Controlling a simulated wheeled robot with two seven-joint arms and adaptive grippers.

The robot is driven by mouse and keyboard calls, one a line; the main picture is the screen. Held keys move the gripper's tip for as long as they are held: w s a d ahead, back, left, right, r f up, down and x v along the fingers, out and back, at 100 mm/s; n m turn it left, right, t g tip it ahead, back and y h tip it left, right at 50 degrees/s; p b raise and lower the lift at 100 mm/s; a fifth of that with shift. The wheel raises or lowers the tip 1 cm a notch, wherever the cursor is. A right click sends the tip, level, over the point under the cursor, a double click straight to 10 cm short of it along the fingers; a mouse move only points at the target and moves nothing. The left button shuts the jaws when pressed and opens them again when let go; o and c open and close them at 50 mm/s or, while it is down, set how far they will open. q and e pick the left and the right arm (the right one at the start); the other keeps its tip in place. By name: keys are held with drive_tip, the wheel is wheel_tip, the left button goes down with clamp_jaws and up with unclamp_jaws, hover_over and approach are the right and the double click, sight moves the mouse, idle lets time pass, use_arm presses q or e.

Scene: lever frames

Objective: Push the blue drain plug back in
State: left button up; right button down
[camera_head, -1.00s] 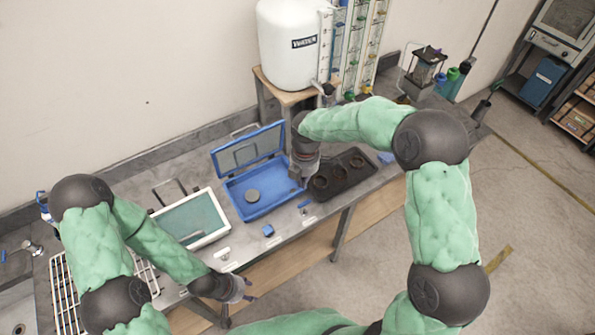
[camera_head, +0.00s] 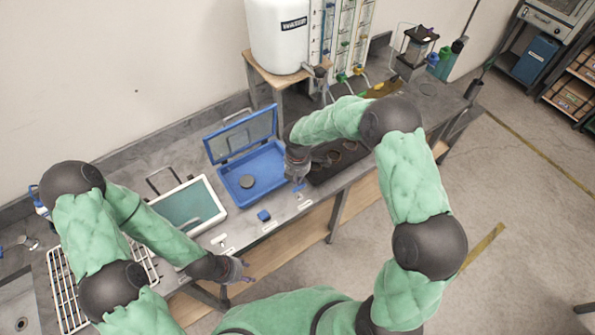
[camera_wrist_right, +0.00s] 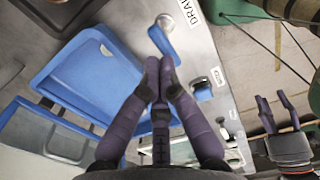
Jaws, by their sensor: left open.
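The blue drain plug (camera_wrist_right: 161,42) is an elongated blue piece at the bench's front edge, beside a label reading "DRAI…" in the right wrist view. In the head view it is a small blue bar (camera_head: 299,188). My right gripper (camera_wrist_right: 160,65) has its purple fingertips together, with nothing seen between them. The tips appear just short of the plug; whether they touch it I cannot tell. In the head view the right gripper (camera_head: 296,179) is just above the plug. My left gripper (camera_head: 244,270) is open and empty in front of the bench, also in the wrist view (camera_wrist_right: 275,112).
An open blue case (camera_head: 240,203) with a grey disc lies behind the plug. A dark tray (camera_head: 325,175) is to the right. A blue square knob (camera_head: 264,215) sits to the left on the front edge. A white-framed tray (camera_head: 215,232) lies further left.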

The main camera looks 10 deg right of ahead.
drive_tip(key=shift+f, duration=0.65)
drive_tip(key=shift+s+f+b, duration=0.1)
drive_tip(key=shift+f+b, duration=1.05)
drive_tip(key=shift+f, duration=0.6)
use_arm(q)
wheel_tip(320, 180, down, 2)
drive_tip(key=shift+f, duration=0.1)
use_arm(e)
drive_tip(key=shift+s, duration=0.1)
drive_tip(key=shift+a+r, duration=0.1)
drive_tip(key=shift+r, duration=0.15)
wheel_tip(320, 180, up, 6)
drive_tip(key=f+p, duration=0.1)
drive_tip(key=p, duration=0.2)
use_arm(q)
drive_tip(key=r, duration=0.1)
drive_tip(key=d+r, duration=0.1)
drive_tip(key=shift+w+d+r, duration=0.1)
drive_tip(key=shift+d+r, duration=0.2)
use_arm(e)
wheel_tip(320, 180, up, 9)
hover_over(298, 187)
drive_tip(key=shift+w, duration=0.45)
